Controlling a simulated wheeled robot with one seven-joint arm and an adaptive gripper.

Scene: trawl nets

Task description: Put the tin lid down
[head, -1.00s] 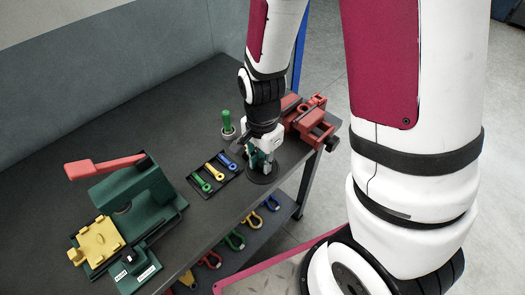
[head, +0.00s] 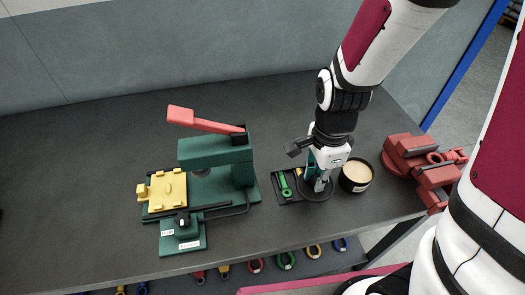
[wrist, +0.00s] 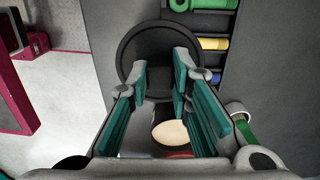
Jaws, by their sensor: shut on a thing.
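My gripper (head: 319,187) is shut on the tin lid (head: 309,197), a dark round disc with a raised rim. In the wrist view the lid (wrist: 159,38) lies beyond my fingertips (wrist: 159,78). I cannot tell whether the lid touches anything below. The tin is black, with cream-coloured contents; these also show between my fingers in the wrist view (wrist: 170,133).
A green press (head: 215,160) with a red lever and a yellow fixture (head: 168,190) stands left. A red vise (head: 425,165) stands right of the tin. Coloured shackles (head: 285,260) hang below the bench's front edge. The bench top (head: 290,115) behind is clear.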

